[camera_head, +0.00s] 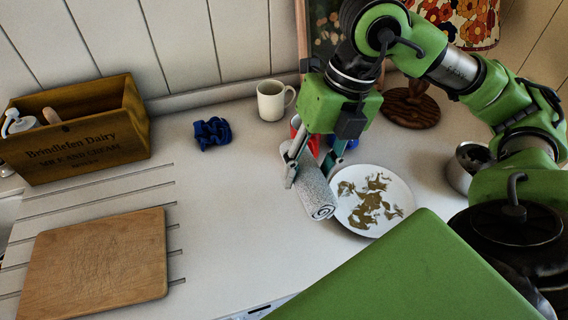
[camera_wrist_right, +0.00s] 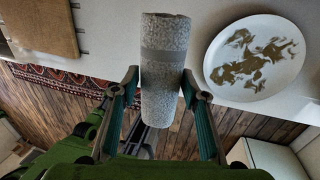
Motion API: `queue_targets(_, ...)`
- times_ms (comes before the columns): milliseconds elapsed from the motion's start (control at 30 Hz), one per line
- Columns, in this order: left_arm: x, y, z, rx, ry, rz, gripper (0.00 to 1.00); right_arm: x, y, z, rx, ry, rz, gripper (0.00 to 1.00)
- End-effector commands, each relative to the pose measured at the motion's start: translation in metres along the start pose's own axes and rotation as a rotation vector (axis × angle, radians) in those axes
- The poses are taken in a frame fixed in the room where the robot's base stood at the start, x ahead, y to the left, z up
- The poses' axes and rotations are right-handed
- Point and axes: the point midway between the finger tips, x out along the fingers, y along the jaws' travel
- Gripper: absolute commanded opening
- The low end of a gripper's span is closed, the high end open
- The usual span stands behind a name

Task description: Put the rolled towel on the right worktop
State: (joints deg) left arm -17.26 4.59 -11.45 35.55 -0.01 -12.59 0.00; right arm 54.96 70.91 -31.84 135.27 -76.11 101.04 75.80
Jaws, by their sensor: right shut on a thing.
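The rolled towel (camera_head: 317,193) is grey and speckled, with a spiral end facing the front. My right gripper (camera_head: 314,170) is shut on it from above, one finger on each side. In the right wrist view the towel (camera_wrist_right: 165,70) stands between the two fingers (camera_wrist_right: 163,90) and shows a darker band. The towel is over the white worktop (camera_head: 230,215), just left of a plate; I cannot tell whether it touches the surface. My left gripper is not in view.
A white plate with brown marks (camera_head: 345,212) is beside the towel. A cutting board (camera_head: 97,262) lies front left. A metal pot (camera_head: 461,168) is right.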

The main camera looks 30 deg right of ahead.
Motion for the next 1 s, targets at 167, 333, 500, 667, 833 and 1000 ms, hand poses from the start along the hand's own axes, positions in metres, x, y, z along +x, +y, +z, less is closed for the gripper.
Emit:
queue_targets(167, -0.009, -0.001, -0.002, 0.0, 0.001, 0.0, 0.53, 0.009, 0.0, 0.026, 0.022, 0.002, 0.002, 0.19)
queue_targets(333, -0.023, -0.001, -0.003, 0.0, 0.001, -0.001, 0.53, 0.027, -0.001, 0.068, 0.021, 0.002, 0.002, 0.19)
queue_targets(500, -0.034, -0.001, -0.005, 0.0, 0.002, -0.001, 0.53, 0.055, -0.006, 0.103, 0.02, 0.003, -0.001, 0.19)
queue_targets(667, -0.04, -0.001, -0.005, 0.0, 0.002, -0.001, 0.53, 0.079, -0.01, 0.122, 0.017, 0.0, -0.001, 0.19)
queue_targets(833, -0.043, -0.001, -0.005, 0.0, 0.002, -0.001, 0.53, 0.09, -0.012, 0.132, 0.015, -0.003, 0.0, 0.19)
queue_targets(1000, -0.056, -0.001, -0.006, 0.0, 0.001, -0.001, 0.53, 0.109, -0.017, 0.137, 0.016, 0.002, -0.002, 0.19)
